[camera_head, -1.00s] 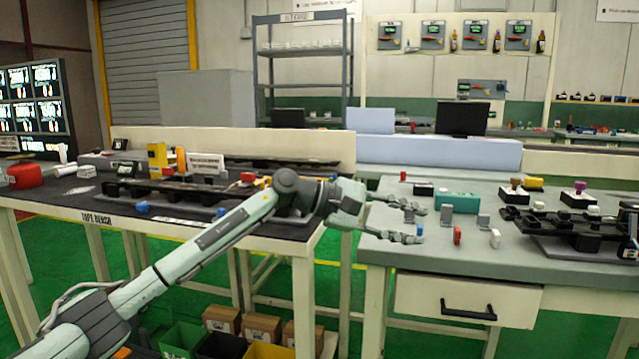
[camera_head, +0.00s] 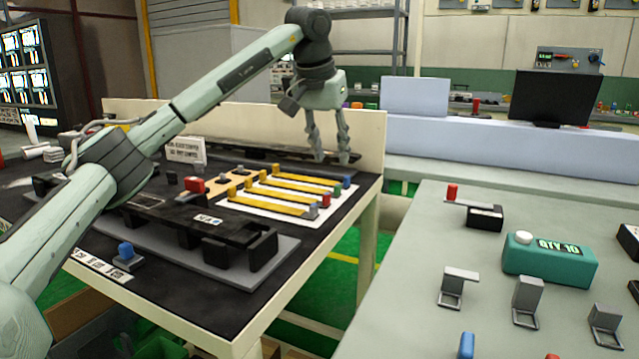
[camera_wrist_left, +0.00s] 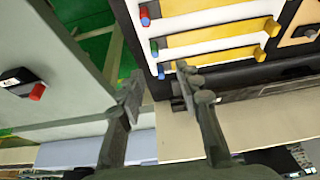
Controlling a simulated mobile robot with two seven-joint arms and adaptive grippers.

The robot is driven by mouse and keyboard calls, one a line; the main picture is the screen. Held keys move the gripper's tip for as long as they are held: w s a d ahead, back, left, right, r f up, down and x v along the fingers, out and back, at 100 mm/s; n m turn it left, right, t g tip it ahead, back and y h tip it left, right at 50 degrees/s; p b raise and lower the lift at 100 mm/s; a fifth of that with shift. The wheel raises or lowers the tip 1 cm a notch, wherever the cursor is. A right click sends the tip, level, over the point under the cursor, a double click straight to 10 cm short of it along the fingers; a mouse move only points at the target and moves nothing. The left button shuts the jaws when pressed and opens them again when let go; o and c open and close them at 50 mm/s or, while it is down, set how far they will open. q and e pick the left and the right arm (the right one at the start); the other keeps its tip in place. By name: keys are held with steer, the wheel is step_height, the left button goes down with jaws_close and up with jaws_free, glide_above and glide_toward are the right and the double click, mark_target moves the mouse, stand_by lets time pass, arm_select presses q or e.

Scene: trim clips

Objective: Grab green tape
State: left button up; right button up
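Several yellow strips with coloured ends lie side by side on a white board (camera_head: 270,212) at the right of the black-topped bench. The green-ended strip (camera_head: 337,190) lies between the blue-ended strip (camera_head: 347,182) and the red-ended strip (camera_head: 326,200). The green end also shows in the left wrist view (camera_wrist_left: 154,48), with the blue end (camera_wrist_left: 160,70) just below it. My left gripper (camera_head: 331,157) points down near the bench's back right corner, just beyond the blue end. In the left wrist view its fingers (camera_wrist_left: 158,87) are apart with nothing between them. My right gripper is out of view.
A low cream panel (camera_head: 240,130) stands along the bench's back edge, close to the gripper. A black rack (camera_head: 190,228) stands in front of the board. A grey table (camera_head: 420,260) with a teal box (camera_head: 550,260) is at right, across a gap.

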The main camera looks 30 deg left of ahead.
mark_target(337, 185)
arm_select(q)
steer(key=x, duration=0.3)
steer(key=shift+s+d+f, duration=0.1)
steer(key=shift+s+f, duration=0.1)
steer(key=shift+s, duration=0.1)
steer(key=x, duration=0.4)
steer(key=shift+d+f, duration=0.15)
steer(key=shift+d, duration=0.05)
jaws_close()
